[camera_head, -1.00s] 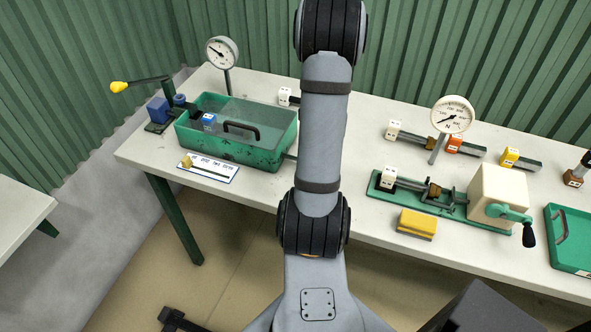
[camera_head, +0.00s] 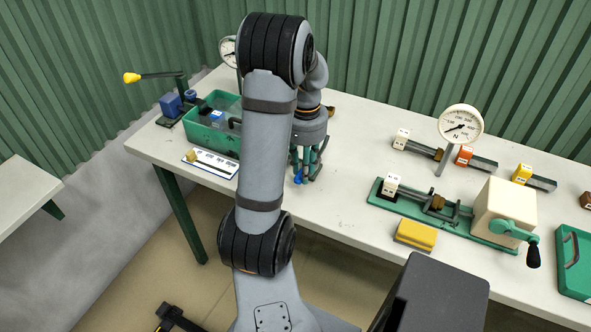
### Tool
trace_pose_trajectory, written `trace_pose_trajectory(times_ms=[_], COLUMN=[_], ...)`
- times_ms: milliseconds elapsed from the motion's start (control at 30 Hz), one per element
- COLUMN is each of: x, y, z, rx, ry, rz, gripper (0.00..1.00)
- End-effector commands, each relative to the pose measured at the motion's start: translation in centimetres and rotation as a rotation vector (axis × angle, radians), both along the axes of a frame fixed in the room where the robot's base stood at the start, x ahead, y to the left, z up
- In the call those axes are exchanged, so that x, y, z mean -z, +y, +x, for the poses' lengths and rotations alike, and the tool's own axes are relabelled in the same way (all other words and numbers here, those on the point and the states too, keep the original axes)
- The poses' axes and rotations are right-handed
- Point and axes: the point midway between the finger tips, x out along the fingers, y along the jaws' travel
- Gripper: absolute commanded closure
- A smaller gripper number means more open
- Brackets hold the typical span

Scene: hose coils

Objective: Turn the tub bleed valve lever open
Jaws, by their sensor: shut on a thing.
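The green tub (camera_head: 196,128) stands on the left part of the bench, with its right side hidden behind my arm. My gripper (camera_head: 304,176) points down at the bench's front edge, just right of the tub. Its fingers are shut on a small blue piece (camera_head: 298,179), which looks like the bleed valve lever. The valve body and the lever's exact angle are hidden by my arm and fingers.
A hand pump with a yellow-tipped handle (camera_head: 131,78) stands left of the tub. A white label plate (camera_head: 212,163) lies before it. Right are a dial gauge (camera_head: 460,122), a green crank rig (camera_head: 382,196) and a yellow block (camera_head: 415,235). The bench centre is clear.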

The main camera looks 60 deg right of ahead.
Motion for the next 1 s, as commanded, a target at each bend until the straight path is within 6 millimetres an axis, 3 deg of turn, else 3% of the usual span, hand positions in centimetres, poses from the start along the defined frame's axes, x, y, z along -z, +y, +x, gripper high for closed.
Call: trace_pose_trajectory(times_ms=[467, 500, 800, 1000], x=[-0.10, -0.10, -0.04, -0.02], y=[-0.23, -0.22, -0.17, -0.17], z=[-0.13, -0.12, -0.13, -0.15], rx=[0.028, 0.028, 0.021, 0.020], ry=[-0.003, -0.004, -0.002, -0.001], rz=[-0.002, -0.002, -0.001, -0.001], gripper=[1.00, 0.73, 0.55, 0.55])
